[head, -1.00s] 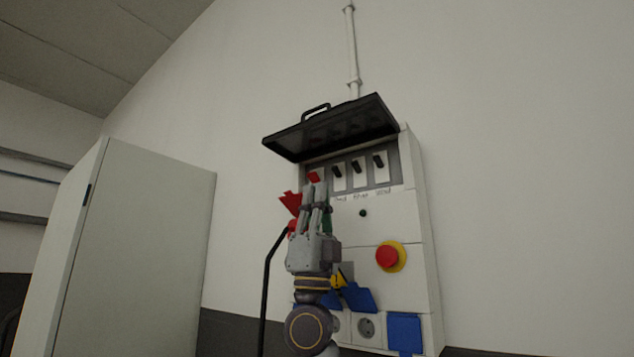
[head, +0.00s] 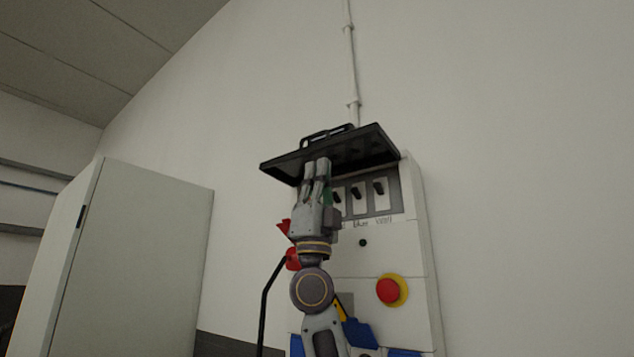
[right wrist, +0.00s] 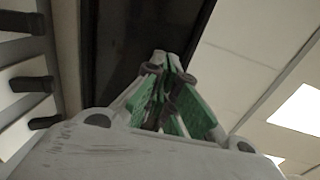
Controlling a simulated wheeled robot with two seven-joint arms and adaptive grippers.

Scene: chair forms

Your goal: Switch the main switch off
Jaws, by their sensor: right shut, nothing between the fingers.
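A white wall-mounted electrical box (head: 405,240) has its black cover (head: 355,152) swung up over a row of switches. Black switches (head: 358,193) show in the row; several also show at the left of the right wrist view (right wrist: 32,83). The left end of the row, with the red switch, is hidden behind my right gripper (head: 317,163). That gripper is shut and empty, fingers pointing up, tips at the underside of the raised cover in the picture; contact is unclear. In the right wrist view the closed fingers (right wrist: 163,70) lie before the dark cover. My left gripper is not in view.
A red emergency button (head: 388,291) on a yellow base sits lower on the box. A red plug (head: 292,259) with a black cable is left of my arm. Blue socket covers (head: 358,334) are below. A grey cabinet (head: 150,255) stands at left. The right side is clear wall.

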